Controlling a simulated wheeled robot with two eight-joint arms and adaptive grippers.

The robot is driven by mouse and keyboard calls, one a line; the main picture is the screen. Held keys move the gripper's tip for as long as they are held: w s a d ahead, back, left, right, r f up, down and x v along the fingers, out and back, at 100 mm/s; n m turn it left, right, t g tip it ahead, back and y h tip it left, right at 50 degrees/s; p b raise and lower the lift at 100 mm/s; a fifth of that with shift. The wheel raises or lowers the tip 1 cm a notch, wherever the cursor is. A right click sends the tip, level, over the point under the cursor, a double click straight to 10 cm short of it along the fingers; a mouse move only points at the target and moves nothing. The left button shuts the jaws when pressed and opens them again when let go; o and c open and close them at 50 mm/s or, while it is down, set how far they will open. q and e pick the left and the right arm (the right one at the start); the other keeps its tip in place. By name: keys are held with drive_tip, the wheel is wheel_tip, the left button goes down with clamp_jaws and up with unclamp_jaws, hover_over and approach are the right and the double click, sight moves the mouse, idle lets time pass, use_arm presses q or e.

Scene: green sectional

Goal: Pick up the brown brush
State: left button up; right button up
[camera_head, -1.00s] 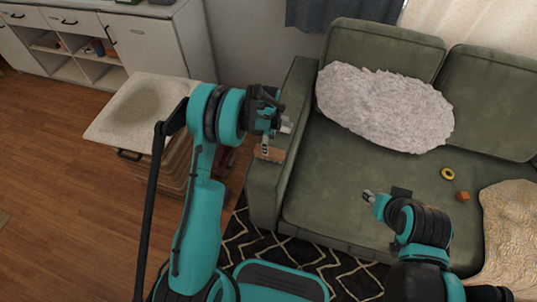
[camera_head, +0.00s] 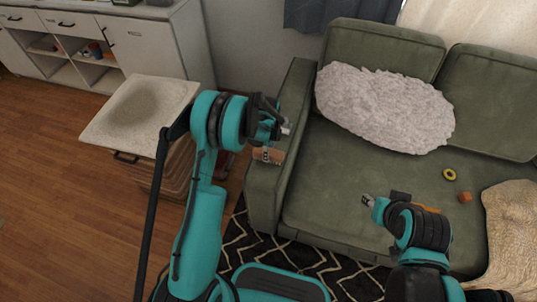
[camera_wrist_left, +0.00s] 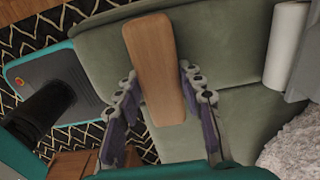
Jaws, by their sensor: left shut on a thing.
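The brown brush (camera_head: 274,156) shows as a small wooden piece at the top of the sofa's left armrest (camera_head: 264,190). In the left wrist view the brush (camera_wrist_left: 150,52) is a long, smooth wooden bar with rounded edges. My left gripper (camera_head: 267,152) is shut on it, with one finger on each long side, also in the wrist view (camera_wrist_left: 160,82). I cannot tell whether the brush touches the armrest. My right gripper (camera_head: 368,200) is above the seat, apart from the brush; its jaw opening is too small to judge.
The green sofa seat (camera_head: 330,200) holds a fluffy white cushion (camera_head: 385,108), a yellow ring (camera_head: 449,174), a small orange block (camera_head: 465,197) and a beige blanket (camera_head: 512,225). A light-topped cabinet (camera_head: 140,110) stands left of the armrest. A patterned rug (camera_head: 240,240) lies in front.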

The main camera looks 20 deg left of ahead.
use_arm(q)
wheel_tip(320, 180, up, 4)
drive_tip(key=shift+p, duration=1.05)
drive_tip(key=d+r+p, duration=0.3)
drive_tip(key=d+r, duration=0.4)
drive_tip(key=d, duration=0.4)
drive_tip(key=shift+d+p, duration=0.35)
drive_tip(key=o, duration=0.7)
drive_tip(key=c, duration=0.5)
